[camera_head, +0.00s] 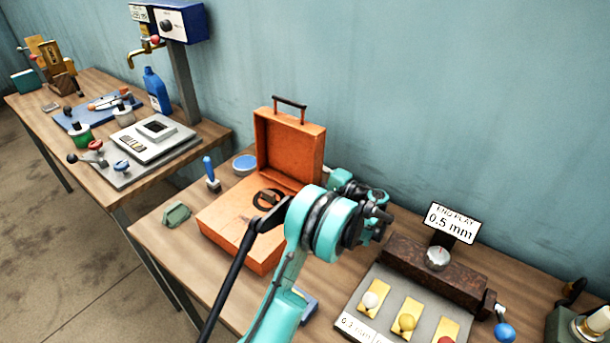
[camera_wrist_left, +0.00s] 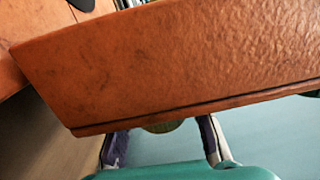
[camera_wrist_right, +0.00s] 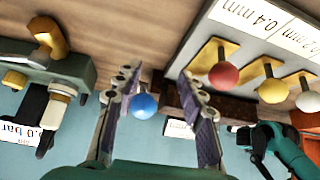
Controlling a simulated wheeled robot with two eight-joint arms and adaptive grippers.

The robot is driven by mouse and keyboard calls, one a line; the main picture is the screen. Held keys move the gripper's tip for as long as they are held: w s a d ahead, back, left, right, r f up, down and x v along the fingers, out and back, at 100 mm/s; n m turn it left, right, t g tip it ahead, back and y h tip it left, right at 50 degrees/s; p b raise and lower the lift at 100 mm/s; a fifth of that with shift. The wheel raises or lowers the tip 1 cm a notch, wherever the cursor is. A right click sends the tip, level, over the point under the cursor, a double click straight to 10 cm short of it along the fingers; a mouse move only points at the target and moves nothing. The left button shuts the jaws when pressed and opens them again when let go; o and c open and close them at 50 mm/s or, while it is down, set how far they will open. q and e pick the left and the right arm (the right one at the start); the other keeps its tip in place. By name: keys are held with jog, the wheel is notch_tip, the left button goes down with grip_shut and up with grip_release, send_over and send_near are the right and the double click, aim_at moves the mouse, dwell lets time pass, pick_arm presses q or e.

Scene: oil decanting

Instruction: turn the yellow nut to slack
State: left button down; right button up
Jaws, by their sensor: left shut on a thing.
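I cannot make out a yellow nut for certain. My left arm reaches behind the raised lid of the orange case (camera_head: 290,150) in the head view, and the lid hides its fingers there. In the left wrist view my left gripper (camera_wrist_left: 162,140) has its fingers on either side of an olive-yellow round thing (camera_wrist_left: 160,127), mostly hidden by the lid. I cannot tell if that is the nut. In the right wrist view my right gripper (camera_wrist_right: 162,85) is open and empty, with a blue ball knob (camera_wrist_right: 145,106) beyond its fingers. Green fittings with gold parts (camera_wrist_right: 48,38) stand left of it.
A plate with white, yellow (camera_head: 406,322) and red knobs lies at the right, before a dark block with an "END PLAY 0.5 mm" sign (camera_head: 452,222). A blue-handled tool (camera_head: 209,168) stands left of the case. The wall is close behind the lid.

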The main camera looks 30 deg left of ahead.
pick_arm(q)
jog(key=shift+y+b, duration=0.55)
jog(key=shift+y, duration=0.25)
pick_arm(e)
notch_tip(320, 180, down, 2)
pick_arm(q)
jog(key=shift+r, duration=0.3)
jog(key=shift+t, duration=0.3)
jog(key=c, duration=1)
grip_release()
jog(key=shift+c, duration=0.2)
